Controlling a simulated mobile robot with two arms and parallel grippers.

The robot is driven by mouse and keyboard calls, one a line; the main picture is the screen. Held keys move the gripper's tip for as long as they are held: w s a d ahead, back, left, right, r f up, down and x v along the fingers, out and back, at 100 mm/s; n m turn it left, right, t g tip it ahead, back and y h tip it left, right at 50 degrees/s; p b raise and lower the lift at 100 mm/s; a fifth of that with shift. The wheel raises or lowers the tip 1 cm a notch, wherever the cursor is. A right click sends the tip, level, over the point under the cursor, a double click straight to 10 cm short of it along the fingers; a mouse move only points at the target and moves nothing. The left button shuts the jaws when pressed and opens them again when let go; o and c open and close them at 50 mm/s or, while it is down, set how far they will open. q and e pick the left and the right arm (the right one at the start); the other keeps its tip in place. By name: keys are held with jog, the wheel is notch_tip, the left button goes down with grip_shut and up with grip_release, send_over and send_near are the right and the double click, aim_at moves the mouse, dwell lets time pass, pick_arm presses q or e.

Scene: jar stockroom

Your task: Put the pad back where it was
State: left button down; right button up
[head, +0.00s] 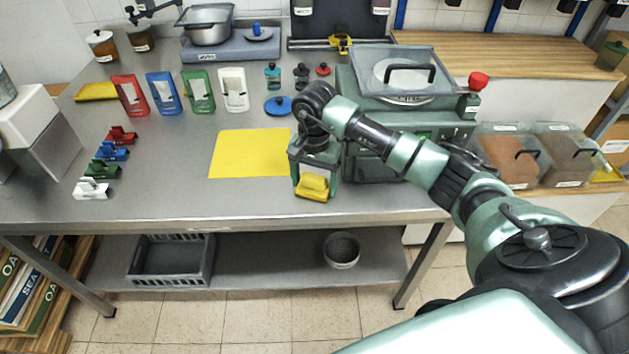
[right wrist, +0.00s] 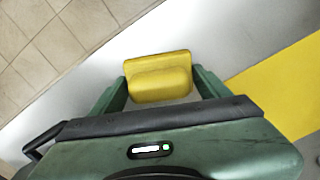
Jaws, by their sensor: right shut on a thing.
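My right gripper (head: 314,178) is near the front edge of the steel table, just right of the yellow mat (head: 245,153). It is shut on a yellow pad-like piece (head: 312,187) with a raised ridge. In the right wrist view, the green fingers of the gripper (right wrist: 160,84) sit on both sides of the yellow piece (right wrist: 158,66). The mat (right wrist: 283,92) lies to the right there. I cannot tell whether the piece touches the table. Similar small pieces in red (head: 121,136), blue (head: 112,152), green (head: 102,169) and white (head: 91,188) stand in a row at the left.
A flat yellow slab (head: 96,91) lies beside upright red (head: 131,108), blue (head: 162,105), green (head: 198,104) and white (head: 233,103) holders. A green machine (head: 430,120) stands behind my right arm. A blue disc (head: 277,106) lies beyond the mat.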

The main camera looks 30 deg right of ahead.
aim_at(314, 175)
jog(key=shift+f, duration=0.15)
jog(key=o, duration=1.3)
jog(key=shift+r, duration=0.6)
notch_tip(314, 175, up, 11)
jog(key=shift+r+b, duration=0.1)
jog(key=shift+b, duration=0.75)
